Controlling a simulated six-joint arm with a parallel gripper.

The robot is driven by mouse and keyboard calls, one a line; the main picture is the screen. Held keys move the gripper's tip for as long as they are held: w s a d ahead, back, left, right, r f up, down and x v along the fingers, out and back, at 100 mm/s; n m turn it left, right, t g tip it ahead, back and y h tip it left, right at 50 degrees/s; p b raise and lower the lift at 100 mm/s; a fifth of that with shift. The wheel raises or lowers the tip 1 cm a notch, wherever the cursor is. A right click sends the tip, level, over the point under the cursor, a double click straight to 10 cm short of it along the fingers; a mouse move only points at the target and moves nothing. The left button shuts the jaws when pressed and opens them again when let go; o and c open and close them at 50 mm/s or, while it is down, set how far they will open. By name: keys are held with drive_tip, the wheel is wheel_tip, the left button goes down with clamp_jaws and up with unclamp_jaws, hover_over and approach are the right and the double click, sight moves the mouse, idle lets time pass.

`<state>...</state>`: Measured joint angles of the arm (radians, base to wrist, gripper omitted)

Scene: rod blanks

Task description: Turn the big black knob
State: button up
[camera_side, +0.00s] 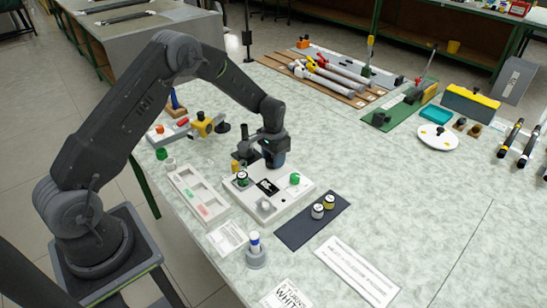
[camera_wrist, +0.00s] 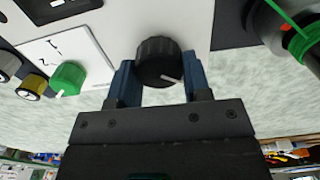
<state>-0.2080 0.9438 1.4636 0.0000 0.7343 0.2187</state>
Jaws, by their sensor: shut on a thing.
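The big black knob (camera_wrist: 158,61) is ribbed and has a white pointer line, which points to the lower right in the wrist view. It stands on a white panel (camera_wrist: 185,22). My gripper (camera_wrist: 158,74) has its two blue fingers on either side of the knob and is shut on it. In the side view my gripper (camera_side: 273,160) is low over the back of the white panel (camera_side: 268,207), and it hides the knob there.
A green knob (camera_side: 294,178) stands on the same panel. A dark round part with green (camera_side: 242,178) is at its left. A compartment tray (camera_side: 197,192) lies left of the panel.

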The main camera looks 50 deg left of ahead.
drive_tip(key=o, duration=0.9)
drive_tip(key=shift+r, duration=0.15)
wheel_tip(320, 180, up, 14)
drive_tip(key=shift+f, duration=0.2)
drive_tip(key=s+d+r+t, duration=0.1)
drive_tip(key=s+d+r, duration=0.2)
drive_tip(key=s+r, duration=0.45)
drive_tip(key=s+d+r+t, duration=0.2)
drive_tip(key=s+d+r, duration=0.2)
drive_tip(key=s+r, duration=0.3)
drive_tip(key=s+d+t, duration=0.1)
drive_tip(key=s, duration=0.4)
drive_tip(key=s+d+r, duration=0.1)
drive_tip(key=s, duration=0.4)
drive_tip(key=s+d+t, duration=0.1)
drive_tip(key=s, duration=0.5)
drive_tip(key=shift+s+d+r+t, duration=0.1)
drive_tip(key=shift+d+r+t, duration=0.1)
drive_tip(key=shift+d+t, duration=0.15)
